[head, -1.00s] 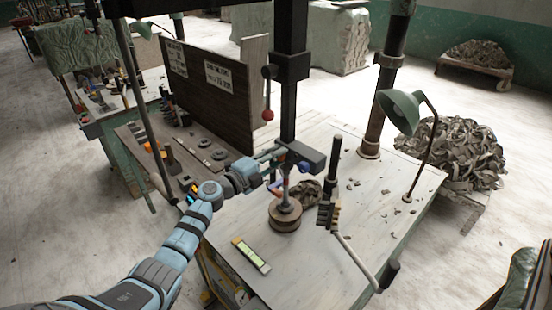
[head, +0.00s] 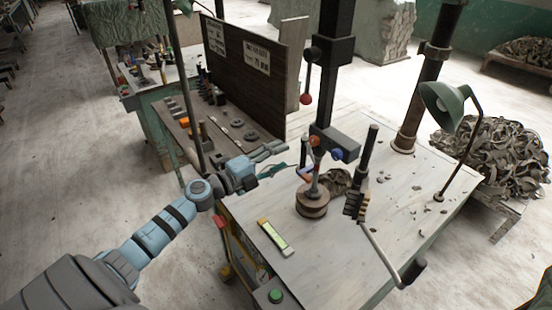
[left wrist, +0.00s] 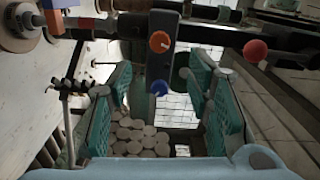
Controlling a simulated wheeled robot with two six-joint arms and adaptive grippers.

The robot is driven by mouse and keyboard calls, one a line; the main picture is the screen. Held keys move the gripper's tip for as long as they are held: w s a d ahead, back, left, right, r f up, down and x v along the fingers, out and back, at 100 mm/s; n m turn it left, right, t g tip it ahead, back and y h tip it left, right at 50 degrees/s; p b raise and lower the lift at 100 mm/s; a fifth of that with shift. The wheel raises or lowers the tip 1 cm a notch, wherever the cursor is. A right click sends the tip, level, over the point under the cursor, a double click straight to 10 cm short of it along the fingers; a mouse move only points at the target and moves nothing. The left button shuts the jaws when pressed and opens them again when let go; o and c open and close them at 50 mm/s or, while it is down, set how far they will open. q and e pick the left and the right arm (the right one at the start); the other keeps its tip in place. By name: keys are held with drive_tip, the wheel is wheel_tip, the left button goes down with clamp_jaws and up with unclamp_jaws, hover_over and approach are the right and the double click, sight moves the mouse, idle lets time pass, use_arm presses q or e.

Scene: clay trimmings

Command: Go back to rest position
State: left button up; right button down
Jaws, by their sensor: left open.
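My left gripper (head: 276,152) is open and empty at the back left side of the workbench (head: 400,215), left of the black press column. In the left wrist view its two teal fingers (left wrist: 165,92) stand wide apart, with a pile of pale round discs (left wrist: 137,138) visible far beyond them. My left arm reaches in from the lower left of the head view. My right gripper is not in view.
The black press column (head: 336,65) rises close right of my left gripper, with a red-knobbed lever. A round wooden block (head: 312,206), a brush (head: 356,201) and a green lamp (head: 444,103) are on the bench. A dark board (head: 245,85) stands behind.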

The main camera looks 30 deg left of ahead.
use_arm(q)
drive_tip(key=shift+s, duration=0.3)
drive_tip(key=shift+w, duration=0.1)
drive_tip(key=shift+f, duration=0.1)
